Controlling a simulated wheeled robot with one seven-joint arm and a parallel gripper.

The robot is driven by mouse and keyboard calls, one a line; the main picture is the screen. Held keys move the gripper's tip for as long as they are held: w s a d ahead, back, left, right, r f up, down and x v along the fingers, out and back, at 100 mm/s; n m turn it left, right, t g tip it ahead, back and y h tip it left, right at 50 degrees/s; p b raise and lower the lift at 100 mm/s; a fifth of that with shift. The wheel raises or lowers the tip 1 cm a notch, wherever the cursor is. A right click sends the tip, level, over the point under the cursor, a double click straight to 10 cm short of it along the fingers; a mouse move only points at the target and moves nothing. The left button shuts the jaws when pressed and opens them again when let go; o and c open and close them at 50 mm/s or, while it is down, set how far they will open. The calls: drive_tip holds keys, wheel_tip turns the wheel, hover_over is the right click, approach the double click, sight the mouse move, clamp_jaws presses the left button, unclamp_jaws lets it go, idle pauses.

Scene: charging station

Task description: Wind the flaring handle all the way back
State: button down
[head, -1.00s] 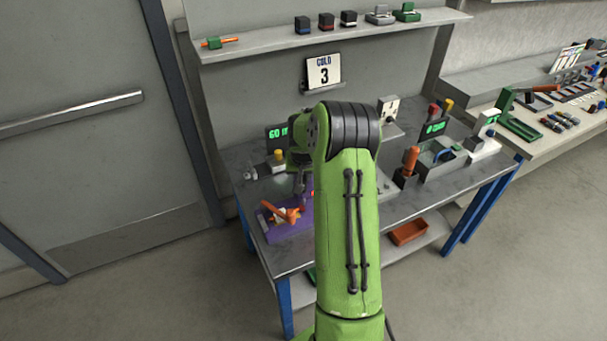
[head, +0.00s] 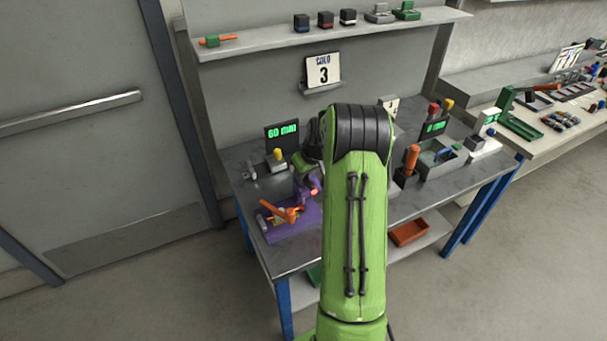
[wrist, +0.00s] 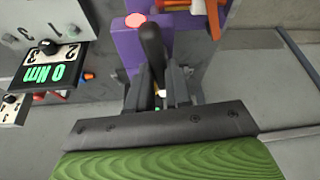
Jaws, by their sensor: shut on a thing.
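The purple flaring tool (head: 296,226) sits on the near left part of the bench top, with an orange lever (head: 283,213) on it. In the wrist view the purple body (wrist: 127,48) is ahead of my gripper (wrist: 159,88). My gripper is shut on a black handle (wrist: 151,42), which stands between the fingers and reaches out past them. A round pinkish-red light or cap (wrist: 135,19) shows beside the handle. Orange parts (wrist: 213,15) lie at the right. In the head view my arm hides most of the gripper and the handle.
An orange upright handle (head: 411,158) and a grey tray (head: 440,162) are on the right. A "COLD 3" sign (head: 322,69) hangs on the wall. The bench's front left edge is close.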

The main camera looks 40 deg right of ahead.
drive_tip(key=n+y, duration=0.1)
drive_tip(key=n, duration=0.2)
drive_tip(key=n+y+p, duration=0.1)
drive_tip(key=n, duration=0.2)
drive_tip(key=shift+d, duration=0.2)
drive_tip(key=n+y+p, duration=0.1)
drive_tip(key=n, duration=0.2)
drive_tip(key=n+g+y+p, duration=0.1)
drive_tip(key=n+p, duration=0.1)
drive_tip(key=n, duration=0.1)
drive_tip(key=shift+w+d+g, duration=0.1)
drive_tip(key=shift+g, duration=0.2)
drive_tip(key=c, duration=1)
unclamp_jaws()
drive_tip(key=shift+c, duration=0.2)
drive_tip(key=p+v, duration=0.4)
drive_tip(key=v, duration=1.1)
drive_tip(key=shift+d+r, duration=0.3)
drive_tip(key=shift+r, duration=0.05)
